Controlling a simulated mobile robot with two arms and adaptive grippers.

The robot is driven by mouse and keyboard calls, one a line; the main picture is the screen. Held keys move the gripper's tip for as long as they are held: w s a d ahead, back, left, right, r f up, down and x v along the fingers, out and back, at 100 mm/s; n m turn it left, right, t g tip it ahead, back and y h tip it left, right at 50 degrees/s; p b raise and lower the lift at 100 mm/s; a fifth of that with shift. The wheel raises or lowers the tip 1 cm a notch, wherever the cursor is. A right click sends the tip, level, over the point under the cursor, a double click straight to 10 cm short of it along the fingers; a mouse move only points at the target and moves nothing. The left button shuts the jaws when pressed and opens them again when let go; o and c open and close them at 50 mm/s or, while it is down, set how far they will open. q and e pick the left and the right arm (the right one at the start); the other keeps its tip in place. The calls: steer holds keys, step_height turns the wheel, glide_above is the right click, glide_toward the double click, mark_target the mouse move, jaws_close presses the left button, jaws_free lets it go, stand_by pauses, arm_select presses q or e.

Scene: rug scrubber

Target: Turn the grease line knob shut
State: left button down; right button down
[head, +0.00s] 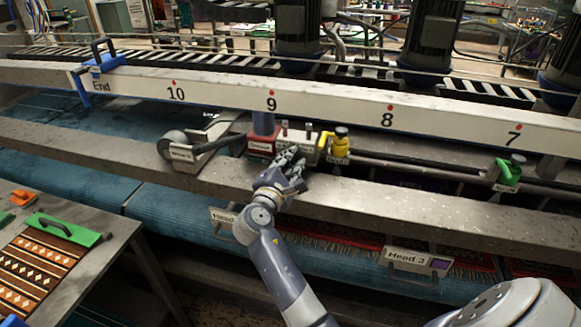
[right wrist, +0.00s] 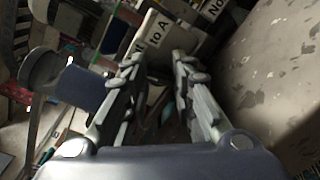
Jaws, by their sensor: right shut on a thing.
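My right gripper (head: 291,168) reaches up to the front of a small control box (head: 294,138) on the machine's grey rail, beside a red labelled block (head: 262,143). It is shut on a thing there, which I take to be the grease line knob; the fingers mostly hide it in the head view. In the right wrist view the two fingers (right wrist: 165,95) stand either side of a dark gap, and the knob's shape is too dim to make out. A pale lettered plate (right wrist: 155,50) shows beyond the fingertips. My left gripper is not in view.
A yellow valve (head: 338,148) stands right of the box, and a green valve (head: 508,172) farther right. A grey motor-like part (head: 178,143) lies left. A numbered white beam (head: 330,102) runs behind.

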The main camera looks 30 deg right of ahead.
steer(key=shift+r+m+b, duration=0.1)
steer(key=shift+m+b, duration=0.3)
steer(key=shift+m, duration=0.4)
steer(key=c, duration=1.3)
jaws_free()
steer(key=shift+s, duration=0.1)
steer(key=shift+c, duration=0.2)
steer(key=shift+r, duration=0.1)
